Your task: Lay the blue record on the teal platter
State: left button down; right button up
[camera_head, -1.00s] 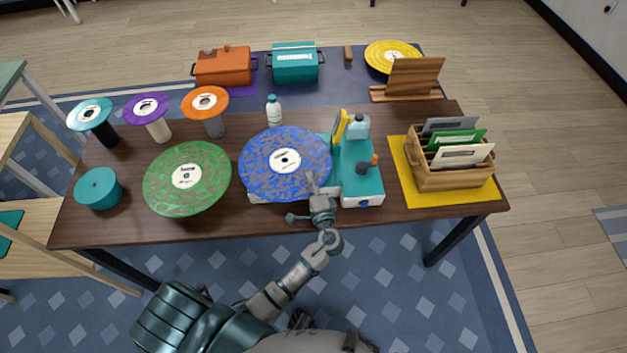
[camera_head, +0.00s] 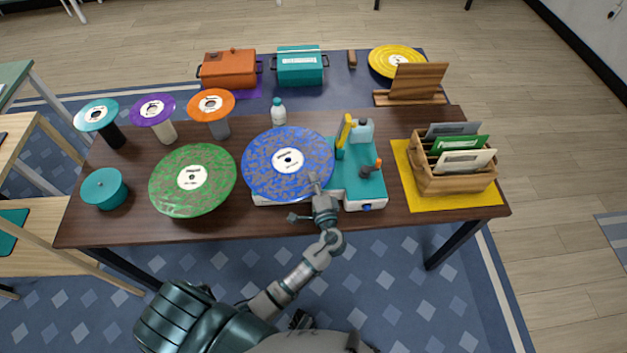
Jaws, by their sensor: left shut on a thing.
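The blue record (camera_head: 270,175), speckled grey with a white label, lies about level over the left part of the teal turntable (camera_head: 362,192). My left gripper (camera_head: 316,184) is shut on the record's near right edge. The record hides the platter beneath it, so I cannot tell whether the two touch. The turntable's pale front edge shows below the record. My right gripper is not in view.
A green record (camera_head: 210,192) and a teal round tub (camera_head: 103,190) are at left. Small records on stands and a white bottle (camera_head: 278,112) are behind. A yellow upright piece (camera_head: 343,131) stands close right of the blue record. A wooden record crate (camera_head: 455,178) is at right.

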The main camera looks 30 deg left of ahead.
pick_arm(q)
jog(key=shift+s+d, duration=0.1)
jog(key=shift+d, duration=0.2)
dwell(0.8)
jog(key=shift+f+b, duration=1.05)
jog(key=shift+f, duration=0.15)
dwell(0.4)
jog(key=c, duration=1.6)
grip_release()
jog(key=v, duration=1.1)
jog(key=shift+s, duration=0.1)
